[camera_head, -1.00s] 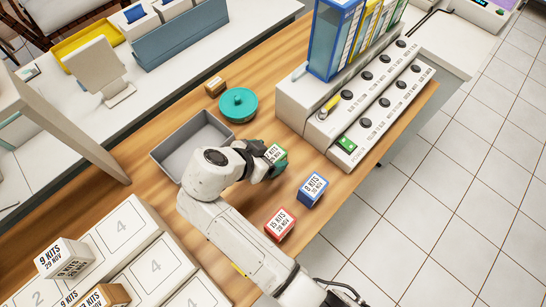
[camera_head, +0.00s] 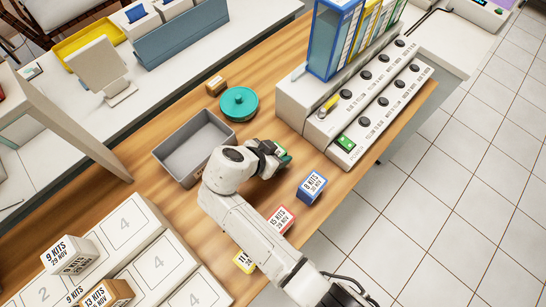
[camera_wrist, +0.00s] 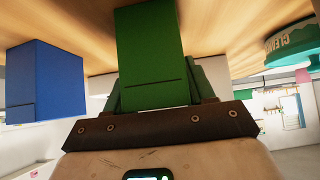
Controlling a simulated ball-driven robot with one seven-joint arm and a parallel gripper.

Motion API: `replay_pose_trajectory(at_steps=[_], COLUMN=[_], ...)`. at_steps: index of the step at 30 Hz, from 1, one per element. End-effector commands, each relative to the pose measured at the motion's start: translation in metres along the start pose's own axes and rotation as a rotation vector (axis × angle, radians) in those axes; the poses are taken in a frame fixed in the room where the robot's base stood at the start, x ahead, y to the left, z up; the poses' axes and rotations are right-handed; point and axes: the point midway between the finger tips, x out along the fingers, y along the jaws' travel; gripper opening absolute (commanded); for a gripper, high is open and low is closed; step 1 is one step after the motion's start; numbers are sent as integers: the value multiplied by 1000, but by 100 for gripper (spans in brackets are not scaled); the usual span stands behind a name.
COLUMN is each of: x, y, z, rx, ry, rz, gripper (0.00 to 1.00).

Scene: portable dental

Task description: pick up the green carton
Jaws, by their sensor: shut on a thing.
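The green carton (camera_wrist: 150,55) is in my gripper, which is shut on it. In the wrist view its plain green side stands between the two fingers (camera_wrist: 163,90). In the head view my gripper (camera_head: 276,152) is over the wooden table, and only a small part of the carton (camera_head: 285,154) shows past the fingers. I cannot tell whether the carton still touches the table. A blue-edged carton marked "8 KITS" (camera_head: 312,187) stands to the lower right of my gripper, apart from it; it also shows in the wrist view (camera_wrist: 45,85).
A red-edged carton (camera_head: 281,219) and a yellow-edged carton (camera_head: 243,261) stand near my arm. An empty grey tray (camera_head: 160,152) lies left of my gripper. A teal round tub (camera_head: 239,102) and a white button console (camera_head: 300,106) are behind. Bare wood lies between the console and the blue-edged carton.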

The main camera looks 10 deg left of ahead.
Motion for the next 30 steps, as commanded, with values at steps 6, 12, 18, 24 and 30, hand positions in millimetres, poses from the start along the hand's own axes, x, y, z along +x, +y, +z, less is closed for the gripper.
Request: replay_pose_trajectory(at_steps=[6,12,18,24,30], x=[0,0,-4,-21,-84], y=[0,0,0,-1,3], z=[0,0,-4,-21,-26], rx=[0,0,1,6,2], ry=[0,0,1,1,1], rz=[0,0,-1,-4,-9], gripper=[22,22,22,22,22])
